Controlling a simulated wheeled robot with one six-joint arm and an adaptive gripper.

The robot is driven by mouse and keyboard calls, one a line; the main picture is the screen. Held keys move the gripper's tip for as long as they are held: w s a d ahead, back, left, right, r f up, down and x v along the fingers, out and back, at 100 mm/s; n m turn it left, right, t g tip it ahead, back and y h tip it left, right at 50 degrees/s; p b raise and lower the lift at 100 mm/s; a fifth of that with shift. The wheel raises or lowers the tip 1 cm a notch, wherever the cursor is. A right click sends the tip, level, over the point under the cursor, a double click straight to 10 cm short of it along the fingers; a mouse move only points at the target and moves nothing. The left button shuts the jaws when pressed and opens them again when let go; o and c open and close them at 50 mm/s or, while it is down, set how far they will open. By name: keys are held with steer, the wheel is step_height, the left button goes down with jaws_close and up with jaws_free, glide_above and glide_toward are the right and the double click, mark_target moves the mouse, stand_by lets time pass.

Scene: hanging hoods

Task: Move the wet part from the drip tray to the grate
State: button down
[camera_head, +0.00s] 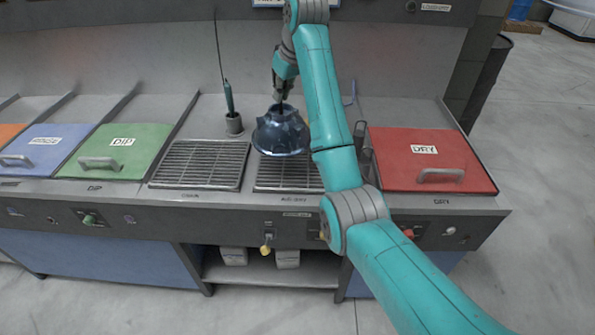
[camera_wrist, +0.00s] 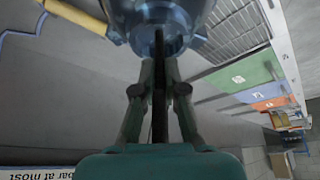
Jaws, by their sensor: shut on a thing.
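The wet part (camera_head: 282,135) is a glossy dark blue, bowl-like piece with a narrow collar on top. My gripper (camera_head: 281,98) points down and is shut on its collar. In the wrist view my gripper's fingers (camera_wrist: 158,65) close at the collar of the wet part (camera_wrist: 158,14). The part is over the back of the right grate (camera_head: 288,178); I cannot tell if it touches the bars. My arm covers this grate's right side. A similar slatted rack (camera_head: 201,165), apparently the drip tray, lies empty to the left; its label is too blurred to read.
A red lid marked DRY (camera_head: 420,160) is at right. A green lid marked DIP (camera_head: 117,151) and a blue lid (camera_head: 42,150) are at left. A green wand stands in a grey holder (camera_head: 234,124) behind the racks. A yellow-tipped valve (camera_head: 266,245) sticks out in front.

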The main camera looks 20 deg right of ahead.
mark_target(287, 125)
steer(key=shift+s+d, duration=0.15)
steer(key=shift+d, duration=0.2)
steer(key=shift+s+d+f, duration=0.1)
steer(key=shift+f, duration=0.1)
step_height(287, 125, down, 10)
steer(key=shift+r, duration=0.25)
steer(key=shift+f, duration=0.1)
steer(key=c, duration=1.2)
jaws_free()
steer(key=shift+f, duration=0.1)
